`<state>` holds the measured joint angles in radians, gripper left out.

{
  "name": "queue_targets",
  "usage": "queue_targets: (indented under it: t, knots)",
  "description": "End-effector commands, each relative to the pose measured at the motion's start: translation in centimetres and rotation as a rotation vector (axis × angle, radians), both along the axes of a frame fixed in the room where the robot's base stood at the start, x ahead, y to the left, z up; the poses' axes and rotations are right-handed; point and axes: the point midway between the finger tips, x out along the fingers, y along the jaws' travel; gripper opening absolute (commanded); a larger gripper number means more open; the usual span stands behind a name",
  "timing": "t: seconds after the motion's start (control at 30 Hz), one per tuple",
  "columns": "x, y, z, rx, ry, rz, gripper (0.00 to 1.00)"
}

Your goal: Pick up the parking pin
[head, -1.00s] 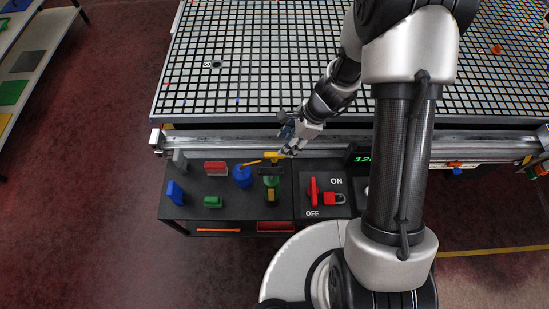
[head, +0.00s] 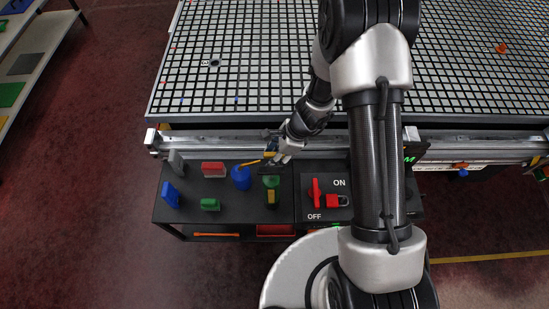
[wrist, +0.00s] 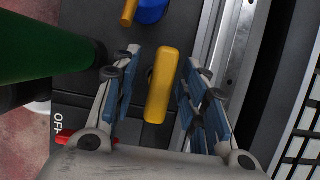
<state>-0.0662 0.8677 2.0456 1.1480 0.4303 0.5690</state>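A yellow rounded bar, which I take to be the parking pin, shows lengthwise in the middle of the wrist view (wrist: 162,85). In the head view its yellow top (head: 269,155) shows at the back edge of the dark tool shelf, partly covered by my gripper (head: 279,156). In the wrist view my gripper (wrist: 160,85) is open, with one blue-padded finger on each side of the bar. Gaps show between the bar and both fingers. Whether the fingertips reach down to its depth is hard to tell.
A blue pot (head: 241,178) with an orange-yellow handle stands left of the bar. A green object (wrist: 40,45) rises close to my gripper. Red, green and blue blocks stand on the shelf (head: 232,195). A red switch (head: 315,191) is to the right; a metal rail (head: 225,145) runs behind.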

Motion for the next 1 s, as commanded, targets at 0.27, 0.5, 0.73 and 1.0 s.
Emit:
queue_targets:
  t: [0.27, 0.5, 0.73, 1.0]
  knots:
    - [-0.01, -0.01, 0.06, 0.000, 0.000, 0.000, 0.26]
    - [-0.01, -0.02, 0.06, 0.000, 0.000, 0.000, 0.10]
    - [-0.02, -0.02, 0.06, 0.000, 0.000, 0.000, 0.00]
    - [0.00, -0.02, 0.11, 0.000, 0.000, 0.000, 0.00]
